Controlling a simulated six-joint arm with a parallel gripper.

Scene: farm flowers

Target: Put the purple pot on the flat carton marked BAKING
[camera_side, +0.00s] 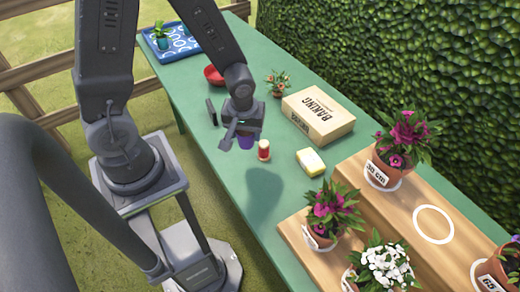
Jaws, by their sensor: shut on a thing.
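The purple pot (246,142) is mostly hidden behind my gripper. My gripper (243,132) is shut on the purple pot, above the green table, near its middle. The flat carton marked BAKING (318,115) lies on the table to the right of my gripper, its lettered top facing up and bare. The pot is apart from the carton.
A red and white jar (264,150) stands just right of the pot, and a yellow block (311,162) lies below the carton. A red bowl (214,76) and a small potted plant (278,82) stand farther back. A wooden stepped stand (405,210) with potted flowers fills the front right.

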